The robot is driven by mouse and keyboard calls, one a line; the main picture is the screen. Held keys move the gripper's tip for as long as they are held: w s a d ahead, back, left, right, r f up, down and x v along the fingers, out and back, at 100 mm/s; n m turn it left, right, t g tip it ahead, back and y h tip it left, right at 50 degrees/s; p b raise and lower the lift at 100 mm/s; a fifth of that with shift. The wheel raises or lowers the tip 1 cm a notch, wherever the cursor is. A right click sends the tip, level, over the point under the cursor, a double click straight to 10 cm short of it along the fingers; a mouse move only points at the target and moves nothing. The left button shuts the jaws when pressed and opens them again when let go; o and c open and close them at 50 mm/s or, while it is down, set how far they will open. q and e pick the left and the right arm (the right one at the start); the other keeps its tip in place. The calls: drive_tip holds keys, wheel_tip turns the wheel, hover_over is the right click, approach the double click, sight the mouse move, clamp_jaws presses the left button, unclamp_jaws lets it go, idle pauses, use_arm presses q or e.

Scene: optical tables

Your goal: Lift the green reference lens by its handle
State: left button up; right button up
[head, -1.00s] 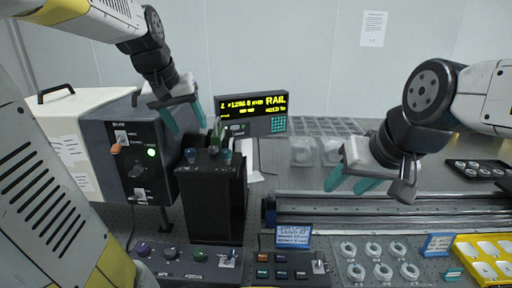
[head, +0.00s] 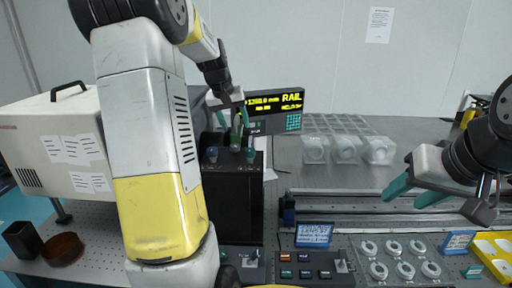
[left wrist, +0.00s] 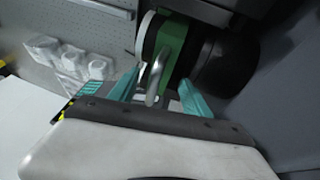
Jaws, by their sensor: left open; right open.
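The green reference lens (head: 237,130) sits upright at the top of a black stand (head: 233,195) in the head view, partly hidden by my left gripper. In the left wrist view, its green mount (left wrist: 174,38) carries a curved metal handle (left wrist: 156,78). My left gripper (head: 232,116) is open, with its teal fingers on either side of the handle. In the left wrist view, the gripper (left wrist: 158,90) shows a gap between the handle and the right finger; contact at the left finger is unclear. My right gripper (head: 412,194) is open and empty above the rail at the right.
A lit RAIL display (head: 273,110) stands just right of and behind the stand. Two dark knobs (head: 212,154) flank the lens on the stand top. Clear blocks (head: 346,149) stand behind the long rail (head: 350,200). Several pale rings (head: 405,269) lie at the front right.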

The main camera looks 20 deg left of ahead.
use_arm(q)
drive_tip(key=shift+w+f, duration=0.25)
drive_tip(key=shift+f, duration=0.35)
clamp_jaws()
drive_tip(key=shift+d, duration=0.1)
idle(0.9)
